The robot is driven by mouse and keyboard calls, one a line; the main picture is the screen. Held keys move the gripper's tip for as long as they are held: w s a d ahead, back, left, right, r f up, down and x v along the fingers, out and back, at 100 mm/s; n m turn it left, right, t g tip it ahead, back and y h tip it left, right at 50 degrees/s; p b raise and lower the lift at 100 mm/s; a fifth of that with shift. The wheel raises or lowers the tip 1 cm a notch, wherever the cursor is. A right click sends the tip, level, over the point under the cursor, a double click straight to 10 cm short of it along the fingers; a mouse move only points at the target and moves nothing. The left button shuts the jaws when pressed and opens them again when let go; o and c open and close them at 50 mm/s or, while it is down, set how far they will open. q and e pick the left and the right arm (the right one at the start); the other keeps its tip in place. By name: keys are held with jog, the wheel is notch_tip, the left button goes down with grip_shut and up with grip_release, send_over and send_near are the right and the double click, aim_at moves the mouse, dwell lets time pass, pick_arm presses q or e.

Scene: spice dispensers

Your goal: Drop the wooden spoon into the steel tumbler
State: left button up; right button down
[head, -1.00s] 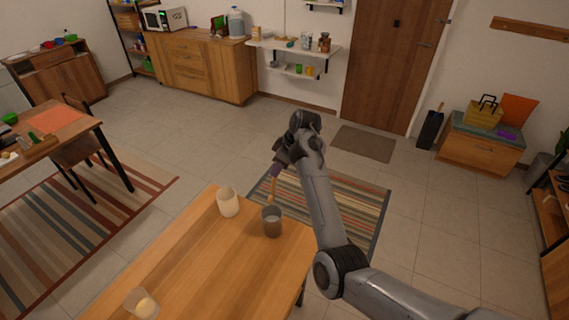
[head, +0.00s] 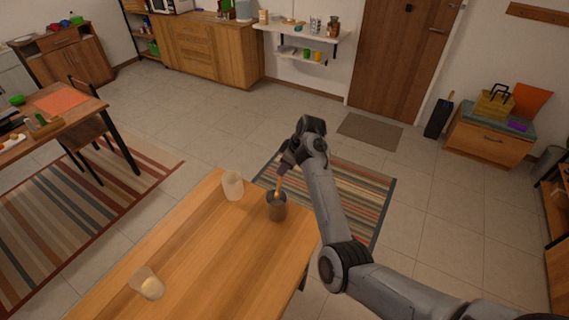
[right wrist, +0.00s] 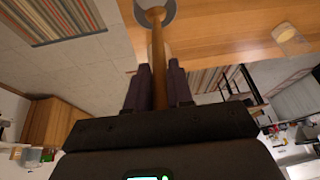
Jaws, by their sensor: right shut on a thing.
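The steel tumbler (head: 277,211) is a dark grey cup standing upright near the far right corner of the wooden table. My right gripper (head: 285,168) is above it, shut on the wooden spoon (head: 279,184), which points down toward the tumbler. The spoon's lower end overlaps the tumbler's mouth; how deep it reaches is hard to tell. In the right wrist view, the spoon's handle (right wrist: 158,55) runs between the fingers (right wrist: 159,70), and its far end lies within the ring of the tumbler's rim (right wrist: 172,14). My left gripper is not in view.
A pale cup (head: 232,185) stands just left of the tumbler. The middle of the wooden table (head: 205,245) is clear. A striped rug (head: 345,180) lies beyond the table.

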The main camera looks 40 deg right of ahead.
aim_at(280, 179)
notch_tip(280, 179, down, 8)
jog(key=b, duration=0.3)
dwell(0.6)
dwell(0.3)
jog(key=c, duration=0.9)
grip_release()
jog(key=shift+r, duration=0.1)
